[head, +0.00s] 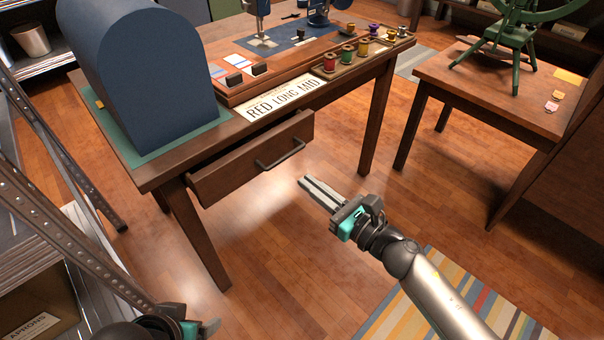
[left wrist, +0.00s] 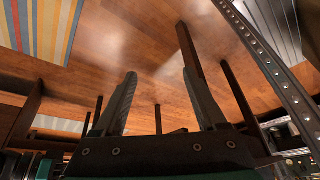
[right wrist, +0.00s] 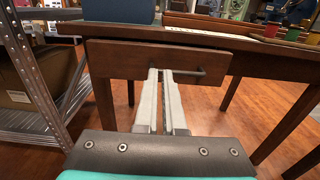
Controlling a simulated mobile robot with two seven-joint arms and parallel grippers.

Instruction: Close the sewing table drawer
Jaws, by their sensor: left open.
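The sewing table (head: 240,115) stands at upper middle in the head view. Its brown drawer (head: 225,172) juts out from under the front edge, partly open. A dark bar handle (head: 281,155) is on the drawer front. The drawer front also shows in the right wrist view (right wrist: 120,60), ahead of the fingers. My right gripper (head: 303,181) is shut and empty, its fingers pointing toward the drawer from the front right of the handle, apart from it in the head view. My left gripper (left wrist: 158,75) is open and empty; only part of it shows at the head view's bottom left.
A metal shelf frame (head: 60,150) with a box labelled aprons (head: 35,310) stands at left, close to my left arm. A side table (head: 480,95) stands at right. A striped rug (head: 480,300) lies at lower right. The wooden floor before the drawer is clear.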

